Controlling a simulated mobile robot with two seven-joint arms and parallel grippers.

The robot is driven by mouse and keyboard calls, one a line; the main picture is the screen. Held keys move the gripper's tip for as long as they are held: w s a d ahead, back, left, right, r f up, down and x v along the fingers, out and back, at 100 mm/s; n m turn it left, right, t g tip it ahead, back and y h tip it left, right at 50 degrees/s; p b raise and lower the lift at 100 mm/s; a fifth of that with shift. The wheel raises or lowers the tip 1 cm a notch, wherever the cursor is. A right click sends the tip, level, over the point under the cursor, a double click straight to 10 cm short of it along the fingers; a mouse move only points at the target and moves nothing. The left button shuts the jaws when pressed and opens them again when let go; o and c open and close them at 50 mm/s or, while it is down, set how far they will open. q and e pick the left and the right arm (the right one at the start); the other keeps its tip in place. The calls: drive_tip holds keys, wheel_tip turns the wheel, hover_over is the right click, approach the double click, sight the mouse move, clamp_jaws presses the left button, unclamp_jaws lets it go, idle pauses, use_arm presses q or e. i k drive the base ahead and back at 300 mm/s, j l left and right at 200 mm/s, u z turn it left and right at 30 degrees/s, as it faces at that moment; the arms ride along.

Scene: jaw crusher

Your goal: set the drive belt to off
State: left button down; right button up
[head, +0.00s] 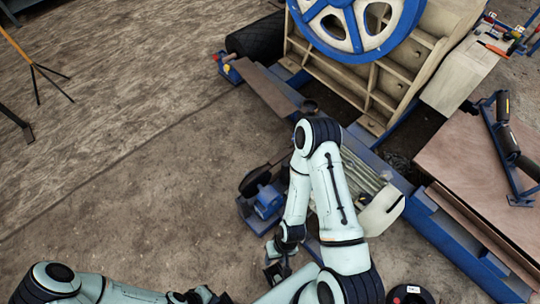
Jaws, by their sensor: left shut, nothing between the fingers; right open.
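The jaw crusher has a beige ribbed body (385,75) and a large blue and white flywheel (355,22) at the top. A blue motor-like unit (267,200) with a black wheel (254,182) sits left of my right arm. I cannot make out a drive belt or its switch for certain; my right arm covers part of the machine. My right gripper (277,272) is open, pointing down, below the blue unit and apart from it. My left gripper (212,297) is shut and empty at the bottom edge, partly cut off.
A blue frame (435,225) runs diagonally beside a brown plate (480,170) on the right. Black rollers on a blue bracket (508,135) rest there. A black roller (257,38) lies left of the crusher. A tripod (37,70) stands at far left. The brown floor at left is mostly clear.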

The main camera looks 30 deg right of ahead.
sight(277, 159)
drive_tip(key=i+j+u, duration=0.1)
drive_tip(key=j, duration=0.2)
drive_tip(key=i+j+u, duration=0.1)
drive_tip(key=j, duration=0.15)
drive_tip(key=i+j+u, duration=0.1)
drive_tip(key=j, duration=0.2)
drive_tip(key=i+j+z, duration=0.1)
drive_tip(key=i+j, duration=0.25)
drive_tip(key=i, duration=0.2)
drive_tip(key=i+j+z, duration=0.1)
drive_tip(key=i+j, duration=0.3)
drive_tip(key=i, duration=0.15)
drive_tip(key=i+l+z, duration=0.1)
drive_tip(key=i+z, duration=0.2)
drive_tip(key=z, duration=0.2)
drive_tip(key=i+z, duration=0.3)
drive_tip(key=z, duration=0.2)
drive_tip(key=i+j+z, duration=0.15)
drive_tip(key=i+z, duration=0.15)
drive_tip(key=z, duration=0.15)
drive_tip(key=i+l+z, duration=0.15)
drive_tip(key=i+z, duration=0.25)
drive_tip(key=i+l+z, duration=0.1)
drive_tip(key=z, duration=0.25)
drive_tip(key=i+z, duration=0.4)
